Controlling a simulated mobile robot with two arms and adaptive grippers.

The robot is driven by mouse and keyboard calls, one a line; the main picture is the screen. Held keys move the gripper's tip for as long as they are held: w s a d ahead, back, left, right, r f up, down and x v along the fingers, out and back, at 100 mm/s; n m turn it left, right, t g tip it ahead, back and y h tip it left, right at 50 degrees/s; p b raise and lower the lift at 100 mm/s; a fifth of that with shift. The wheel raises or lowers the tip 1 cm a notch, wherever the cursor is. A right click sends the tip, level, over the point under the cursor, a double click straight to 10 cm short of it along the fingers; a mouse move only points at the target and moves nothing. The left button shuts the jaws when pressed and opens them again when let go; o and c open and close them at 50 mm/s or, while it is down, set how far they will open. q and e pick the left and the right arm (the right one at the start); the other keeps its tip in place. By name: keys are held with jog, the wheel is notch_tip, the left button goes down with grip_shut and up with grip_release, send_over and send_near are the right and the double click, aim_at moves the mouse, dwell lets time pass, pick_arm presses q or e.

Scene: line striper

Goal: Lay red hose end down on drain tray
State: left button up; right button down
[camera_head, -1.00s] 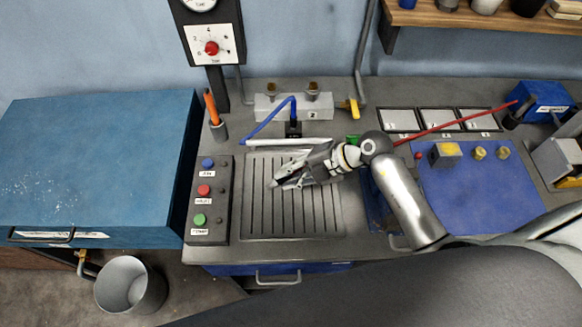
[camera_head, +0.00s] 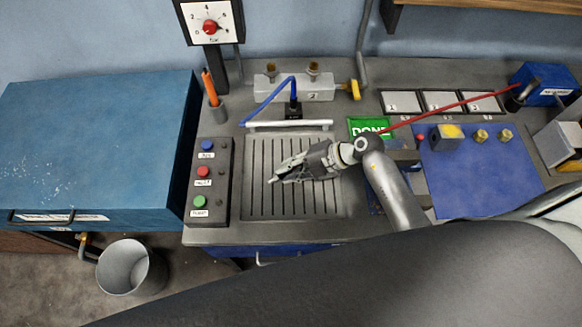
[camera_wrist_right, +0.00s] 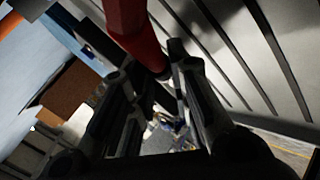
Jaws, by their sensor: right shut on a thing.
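The drain tray (camera_head: 258,205) is a grey slotted plate set in the bench. My right gripper (camera_head: 277,178) is over the left-middle part of the tray, pointing left. In the right wrist view, a thick red piece, the red hose end (camera_wrist_right: 130,25), runs in from the top to the fingertips (camera_wrist_right: 165,75), which are shut on it. The tray's slats fill the right of that view. In the head view the red hose (camera_head: 440,115) runs from the right to my wrist, where my arm hides it. I cannot tell whether the hose end touches the tray. My left gripper is not in view.
A button panel (camera_head: 208,190) stands left of the tray. A manifold (camera_head: 300,88) with a blue hose (camera_head: 268,100) is behind it. A green DONE sign (camera_head: 370,128) and a blue mat (camera_head: 470,180) with brass fittings are to the right. A bucket (camera_head: 130,268) stands on the floor.

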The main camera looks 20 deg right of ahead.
jog(key=c, duration=1.3)
grip_release()
jog(key=shift+d, duration=0.1)
jog(key=v, duration=1.2)
jog(key=shift+s+f, duration=0.1)
